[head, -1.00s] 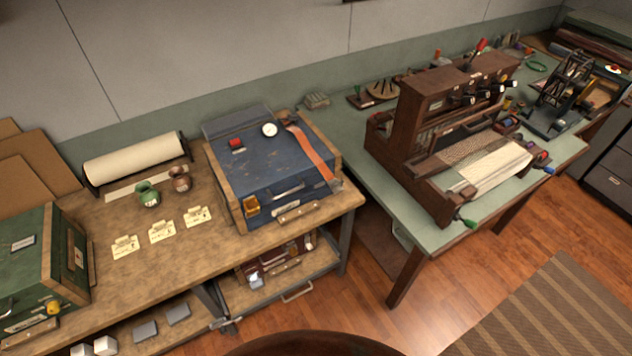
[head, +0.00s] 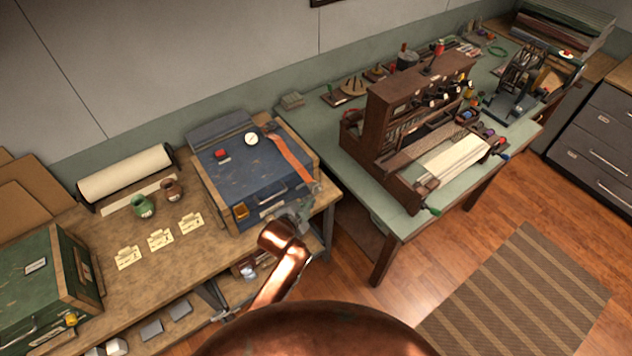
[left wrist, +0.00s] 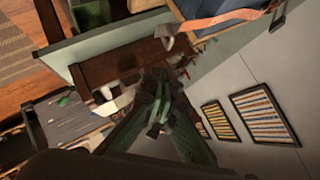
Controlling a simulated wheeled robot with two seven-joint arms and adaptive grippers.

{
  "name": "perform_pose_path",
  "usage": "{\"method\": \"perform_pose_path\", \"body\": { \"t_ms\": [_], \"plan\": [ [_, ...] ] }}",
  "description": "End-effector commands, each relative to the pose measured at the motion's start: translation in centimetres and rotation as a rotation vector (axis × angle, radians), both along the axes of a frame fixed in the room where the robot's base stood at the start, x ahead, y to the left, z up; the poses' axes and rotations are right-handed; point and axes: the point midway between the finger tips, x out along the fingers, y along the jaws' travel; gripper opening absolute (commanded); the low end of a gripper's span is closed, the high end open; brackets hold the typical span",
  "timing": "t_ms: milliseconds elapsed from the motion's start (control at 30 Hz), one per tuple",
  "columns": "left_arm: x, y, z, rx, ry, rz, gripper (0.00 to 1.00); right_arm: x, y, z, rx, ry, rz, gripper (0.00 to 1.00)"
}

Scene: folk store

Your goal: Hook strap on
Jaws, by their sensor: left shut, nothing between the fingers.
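The orange strap (head: 292,158) lies across the right part of the lid of the blue chest (head: 240,170) and runs toward its front right corner. In the left wrist view the strap (left wrist: 222,20) shows at the top, with its free end hanging past the chest's edge. My left gripper (head: 303,208), at the end of a copper arm, is at the chest's front right corner, close to the strap's lower end. It is shut and empty; in the left wrist view the gripper (left wrist: 157,130) is apart from the strap. My right gripper is not in view.
A wooden loom (head: 410,130) stands on the green table (head: 310,122) to the right. A green chest (head: 45,275), a paper roll (head: 125,172), small jugs and paper tags are on the workbench (head: 100,235). The floor with a striped rug (head: 525,290) is clear.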

Motion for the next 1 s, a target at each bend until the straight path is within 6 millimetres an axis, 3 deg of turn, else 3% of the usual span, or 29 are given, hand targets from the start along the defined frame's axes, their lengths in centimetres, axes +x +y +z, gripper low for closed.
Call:
{"method": "perform_pose_path", "body": {
  "t_ms": [67,167,733,1000],
  "plan": [
    [-0.1,-0.5,2.0,0.005,-0.021,-0.014,0.0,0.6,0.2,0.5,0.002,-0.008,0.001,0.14],
    [0.2,-0.9,2.4,0.009,-0.029,-0.021,0.0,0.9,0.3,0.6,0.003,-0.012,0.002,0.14],
    [7.9,-4.0,-2.5,0.007,-0.029,-0.02,0.0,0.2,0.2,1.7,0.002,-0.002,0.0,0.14],
    [9.7,-2.6,-5.1,0.007,-0.028,-0.02,0.0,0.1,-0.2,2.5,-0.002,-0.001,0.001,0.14]
  ]
}}
